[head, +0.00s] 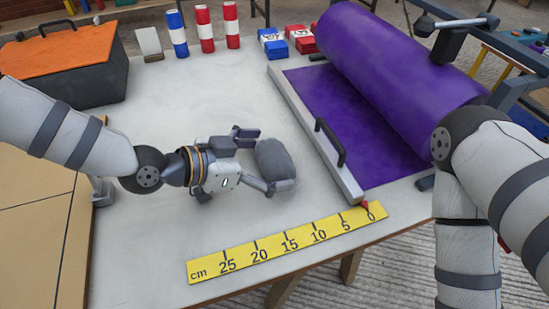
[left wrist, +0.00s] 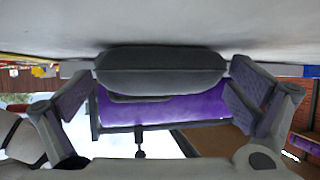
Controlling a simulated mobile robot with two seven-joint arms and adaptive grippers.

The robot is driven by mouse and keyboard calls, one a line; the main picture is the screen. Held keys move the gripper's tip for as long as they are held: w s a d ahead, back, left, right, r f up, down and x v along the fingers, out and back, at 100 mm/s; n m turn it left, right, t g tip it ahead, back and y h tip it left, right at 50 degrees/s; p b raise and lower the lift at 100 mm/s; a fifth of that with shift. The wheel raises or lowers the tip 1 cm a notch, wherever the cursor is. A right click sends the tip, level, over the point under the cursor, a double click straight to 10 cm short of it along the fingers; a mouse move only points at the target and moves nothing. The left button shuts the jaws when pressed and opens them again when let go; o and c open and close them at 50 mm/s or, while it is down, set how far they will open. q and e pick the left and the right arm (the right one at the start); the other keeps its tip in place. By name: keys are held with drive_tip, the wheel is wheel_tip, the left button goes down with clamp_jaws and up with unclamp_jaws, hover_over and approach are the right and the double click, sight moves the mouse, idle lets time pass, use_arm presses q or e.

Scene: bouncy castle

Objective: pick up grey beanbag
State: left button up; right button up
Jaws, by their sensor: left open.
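The grey beanbag (head: 274,160) is a dark, rounded block on the pale tabletop, left of the purple mat. My left gripper (head: 266,160) is low over the table with its fingers spread, one on the beanbag's far side and one on its near side. In the left wrist view the beanbag (left wrist: 160,70) lies straight ahead, between the two open fingers (left wrist: 165,92). Gaps show at its ends there, and no grip on it is visible. My right arm shows at the right of the head view, but its gripper is out of view.
The purple roll (head: 395,65) and its grey-edged frame (head: 315,135) with a dark handle (head: 330,142) stand right of the beanbag. A yellow ruler (head: 285,243) lies along the front edge. An orange-lidded box (head: 60,52) and striped cylinders (head: 204,28) stand at the back.

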use_arm(q)
drive_tip(key=shift+r, duration=0.1)
drive_tip(key=c, duration=1.2)
